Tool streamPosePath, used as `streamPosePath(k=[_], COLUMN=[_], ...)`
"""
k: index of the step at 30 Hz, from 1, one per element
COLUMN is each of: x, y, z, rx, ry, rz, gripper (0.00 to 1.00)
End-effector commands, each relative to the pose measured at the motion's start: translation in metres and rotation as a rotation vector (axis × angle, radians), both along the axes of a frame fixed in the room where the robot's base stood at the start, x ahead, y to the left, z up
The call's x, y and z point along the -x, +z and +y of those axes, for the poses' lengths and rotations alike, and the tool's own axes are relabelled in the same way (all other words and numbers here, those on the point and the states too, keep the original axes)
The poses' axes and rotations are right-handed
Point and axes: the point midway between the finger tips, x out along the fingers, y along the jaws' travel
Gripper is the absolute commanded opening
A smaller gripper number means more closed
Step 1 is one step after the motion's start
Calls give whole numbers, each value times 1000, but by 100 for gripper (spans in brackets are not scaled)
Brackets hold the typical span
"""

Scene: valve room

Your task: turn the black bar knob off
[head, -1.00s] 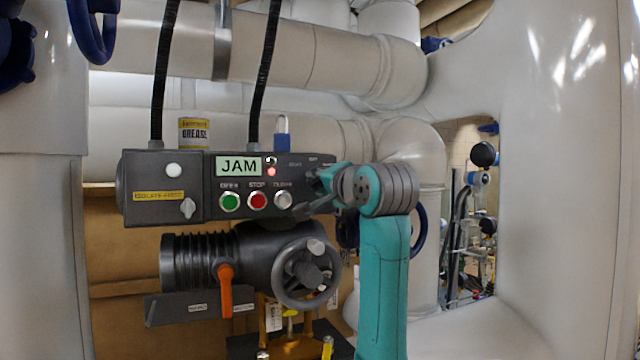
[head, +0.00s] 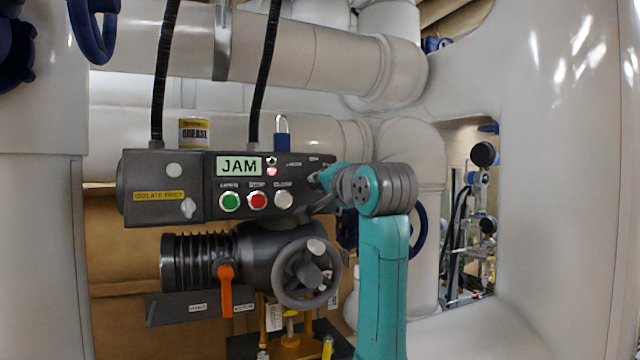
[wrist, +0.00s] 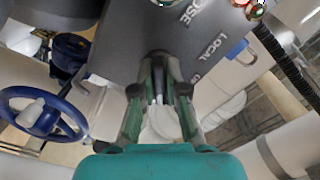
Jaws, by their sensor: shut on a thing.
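The dark grey control box (head: 165,170) shows a JAM display (head: 238,166) and a lit red lamp (head: 271,171). My gripper (head: 317,188) is at the right end of its front face. In the wrist view, my gripper's fingers (wrist: 158,72) are closed on the black bar knob (wrist: 158,56), one finger on each side. Only a small dark part of the knob shows between the fingertips. In the head view my gripper hides the knob, and I cannot read its position mark. A LOCAL label is on the panel beside it in the wrist view.
Green (head: 229,201), red (head: 256,200) and pale (head: 283,200) buttons are left of my gripper. A blue padlock (head: 281,142) and grease can (head: 194,132) are above the box. A grey handwheel (head: 306,273) and orange lever (head: 225,290) are below.

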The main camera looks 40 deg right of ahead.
Motion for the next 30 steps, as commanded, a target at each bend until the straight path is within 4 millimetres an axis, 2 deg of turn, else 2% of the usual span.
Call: streamPosePath(k=[30], x=[0], y=[0], z=[-1], rx=[801], ry=[0], rz=[230], gripper=[0])
